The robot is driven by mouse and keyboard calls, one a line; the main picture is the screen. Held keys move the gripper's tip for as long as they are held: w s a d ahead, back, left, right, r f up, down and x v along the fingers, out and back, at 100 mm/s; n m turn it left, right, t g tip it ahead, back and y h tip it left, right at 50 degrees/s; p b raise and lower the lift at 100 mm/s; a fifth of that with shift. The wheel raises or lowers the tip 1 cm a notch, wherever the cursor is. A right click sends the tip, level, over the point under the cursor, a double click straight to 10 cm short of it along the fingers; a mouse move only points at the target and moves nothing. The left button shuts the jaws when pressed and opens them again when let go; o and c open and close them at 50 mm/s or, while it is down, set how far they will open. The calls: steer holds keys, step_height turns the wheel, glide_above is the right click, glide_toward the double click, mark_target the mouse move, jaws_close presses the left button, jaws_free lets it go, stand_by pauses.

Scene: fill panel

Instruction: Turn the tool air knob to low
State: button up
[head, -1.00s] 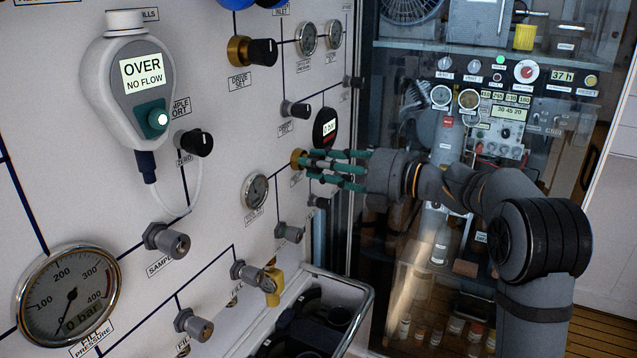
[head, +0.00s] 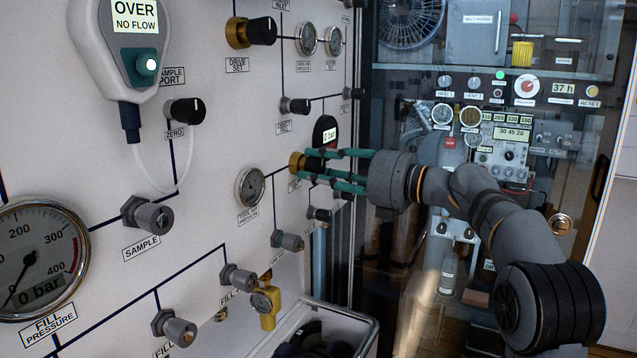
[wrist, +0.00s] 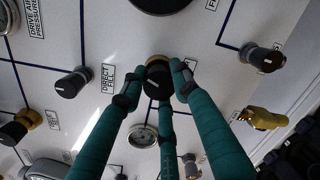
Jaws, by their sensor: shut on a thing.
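The knob for the task appears to be the black knob with a brass collar (head: 297,162) on the white panel. It is joined by a line to the tool pressure gauge (head: 250,187); its own label is partly hidden and too small to read. My gripper (head: 326,165) has teal fingers and is shut on this knob from the right. In the wrist view the knob (wrist: 158,78) sits between the fingertips, with a white mark on its face. One finger comes from below and partly covers it. I cannot tell which setting the mark points at.
Other black knobs (head: 295,106) and grey fittings (head: 287,240) stick out nearby. A yellow fitting (head: 267,308) is lower down. A glass-fronted cabinet (head: 500,130) stands behind my arm.

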steer(key=n+b, duration=0.1)
steer(key=f+n+b, duration=0.1)
steer(key=n, duration=0.1)
steer(key=shift+a+f+n, duration=0.1)
steer(key=shift+f+n, duration=0.05)
steer(key=shift+n, duration=0.15)
steer(key=shift+n+b, duration=0.3)
steer(key=shift+b, duration=0.1)
steer(key=o, duration=1.1)
steer(key=shift+r, duration=0.35)
steer(key=shift+o, duration=0.2)
steer(key=v, duration=1.2)
